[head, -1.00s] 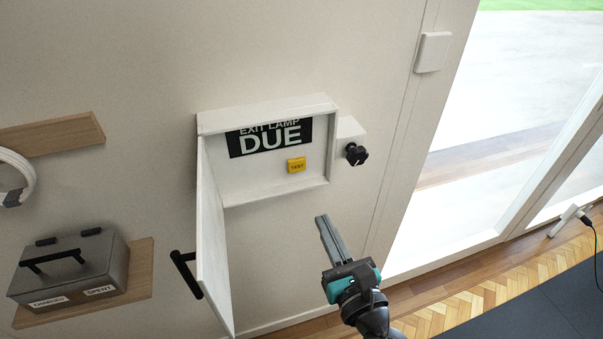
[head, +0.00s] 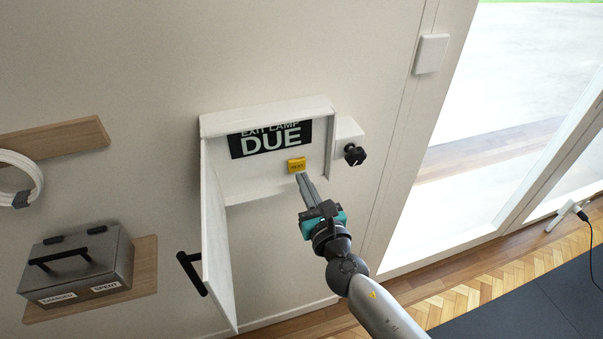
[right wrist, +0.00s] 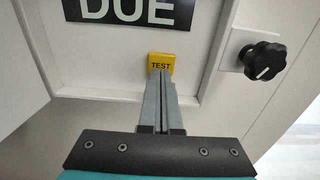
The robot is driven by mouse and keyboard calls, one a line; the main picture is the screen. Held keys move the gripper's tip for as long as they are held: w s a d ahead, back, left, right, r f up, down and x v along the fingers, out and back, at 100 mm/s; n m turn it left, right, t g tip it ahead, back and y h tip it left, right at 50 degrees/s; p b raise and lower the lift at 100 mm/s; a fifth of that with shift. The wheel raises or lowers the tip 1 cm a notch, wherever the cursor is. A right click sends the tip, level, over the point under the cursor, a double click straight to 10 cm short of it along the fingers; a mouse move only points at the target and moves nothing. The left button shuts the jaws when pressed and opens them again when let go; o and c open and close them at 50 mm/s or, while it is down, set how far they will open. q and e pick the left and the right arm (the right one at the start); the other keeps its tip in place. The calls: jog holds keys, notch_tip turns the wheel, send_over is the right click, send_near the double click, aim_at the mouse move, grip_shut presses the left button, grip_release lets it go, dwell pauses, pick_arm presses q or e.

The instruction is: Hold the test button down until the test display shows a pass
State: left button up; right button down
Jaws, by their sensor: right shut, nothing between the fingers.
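The yellow test button (head: 296,165) sits on the back panel of an open white wall box. It also shows in the right wrist view (right wrist: 161,62), lettered TEST. The test display (head: 271,140) above it is black and reads "EXIT LAMP DUE" in pale letters. My right gripper (head: 301,178) is shut and empty, its fingertips at the lower edge of the button. In the right wrist view the fingertips (right wrist: 161,74) overlap the button's lower part. I cannot tell whether they touch or press it. My left gripper is not in view.
The box door (head: 217,235) hangs open at the left, with a black handle (head: 192,273). A grey case (head: 77,265) stands on a wooden shelf at the left. A light switch (head: 431,54) is at the upper right.

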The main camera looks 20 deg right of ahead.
aim_at(297, 165)
jog(key=shift+w, duration=1.15)
